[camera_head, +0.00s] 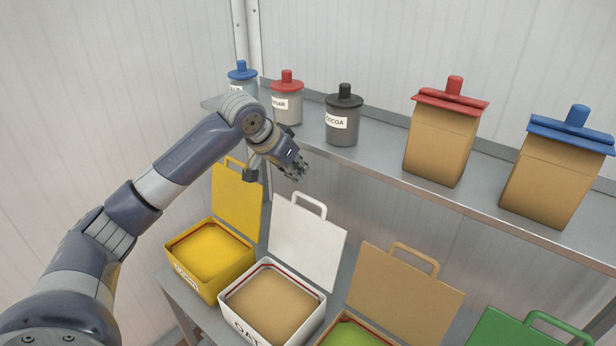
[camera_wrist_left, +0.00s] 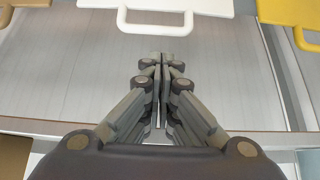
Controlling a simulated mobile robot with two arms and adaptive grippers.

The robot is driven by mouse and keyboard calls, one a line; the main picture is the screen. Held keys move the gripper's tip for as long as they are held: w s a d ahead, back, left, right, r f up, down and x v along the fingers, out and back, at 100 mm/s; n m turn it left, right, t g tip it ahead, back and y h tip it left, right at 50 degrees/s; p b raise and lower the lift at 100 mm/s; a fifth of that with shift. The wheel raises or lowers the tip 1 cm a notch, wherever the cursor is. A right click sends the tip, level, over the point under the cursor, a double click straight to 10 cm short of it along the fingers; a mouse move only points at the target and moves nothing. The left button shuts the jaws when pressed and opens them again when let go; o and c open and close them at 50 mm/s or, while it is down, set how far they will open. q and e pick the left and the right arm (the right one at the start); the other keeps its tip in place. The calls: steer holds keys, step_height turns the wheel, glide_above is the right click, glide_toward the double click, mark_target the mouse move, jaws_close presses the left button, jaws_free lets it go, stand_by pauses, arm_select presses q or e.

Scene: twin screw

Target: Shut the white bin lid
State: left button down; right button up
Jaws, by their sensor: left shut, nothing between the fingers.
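The white bin (camera_head: 303,329) stands on the lower shelf, filled with a tan content and marked with dark letters on its front. Its white lid (camera_head: 306,240) stands up open at the back of the bin, with a loop handle on its top edge. My left gripper (camera_head: 300,174) is shut and empty, above and behind the lid's handle, in front of the upper shelf's edge. In the left wrist view the shut fingers (camera_wrist_left: 163,70) point toward the white lid's handle (camera_wrist_left: 155,24), apart from it. My right gripper is not in view.
A yellow bin (camera_head: 235,280) with its open lid (camera_head: 238,200) stands to the left. An open tan lid (camera_head: 400,300) and a green lid (camera_head: 515,332) stand to the right. The upper shelf (camera_head: 385,180) holds jars, including a cocoa jar (camera_head: 343,122), and cardboard boxes (camera_head: 440,145).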

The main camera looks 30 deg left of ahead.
arm_select(q)
steer(key=p+x, duration=0.3)
steer(key=x, duration=0.6)
steer(key=shift+f, duration=0.15)
